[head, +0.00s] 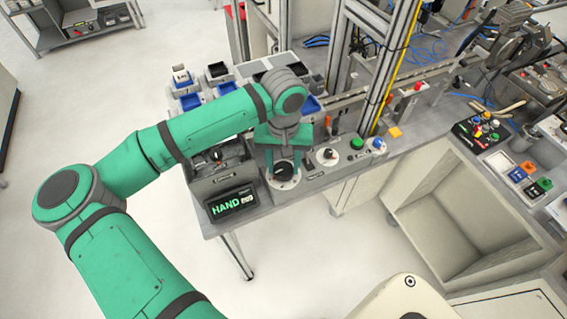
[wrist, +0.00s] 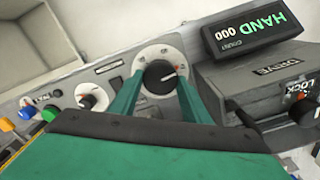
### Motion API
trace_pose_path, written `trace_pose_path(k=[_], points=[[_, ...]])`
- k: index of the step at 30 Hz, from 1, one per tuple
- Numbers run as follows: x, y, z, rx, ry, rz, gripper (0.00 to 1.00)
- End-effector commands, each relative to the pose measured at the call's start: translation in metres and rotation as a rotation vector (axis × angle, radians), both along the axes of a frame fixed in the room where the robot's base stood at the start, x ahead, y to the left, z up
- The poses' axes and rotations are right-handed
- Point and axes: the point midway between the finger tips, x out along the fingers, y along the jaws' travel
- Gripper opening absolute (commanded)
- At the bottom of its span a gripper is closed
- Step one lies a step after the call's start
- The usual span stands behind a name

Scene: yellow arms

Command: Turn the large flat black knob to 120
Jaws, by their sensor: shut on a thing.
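The large flat black knob (wrist: 160,76) sits on a round white dial plate with markings on a grey panel. A reddish pointer mark shows on the knob's right side in the wrist view; the dial's numbers are too small to read. In the head view the knob (head: 286,170) is beside the HAND display. My green gripper (wrist: 158,98) reaches over the panel, with one finger on each side of the knob, and is shut on it. The gripper also shows in the head view (head: 281,158), above the knob. The fingers hide part of the dial's edge.
A smaller dial with a dark knob (head: 327,155), a green button (head: 356,143) and a blue button (head: 378,145) lie along the panel. Blue trays (head: 190,101) stand behind my arm.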

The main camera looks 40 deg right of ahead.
Motion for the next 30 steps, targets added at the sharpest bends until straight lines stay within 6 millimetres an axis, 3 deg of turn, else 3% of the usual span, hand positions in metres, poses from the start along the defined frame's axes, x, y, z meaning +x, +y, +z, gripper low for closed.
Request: trace_pose_path(k=[30], points=[[0.0014,0.0023,0.0011,-0.001,-0.003,0.921,0.21]])
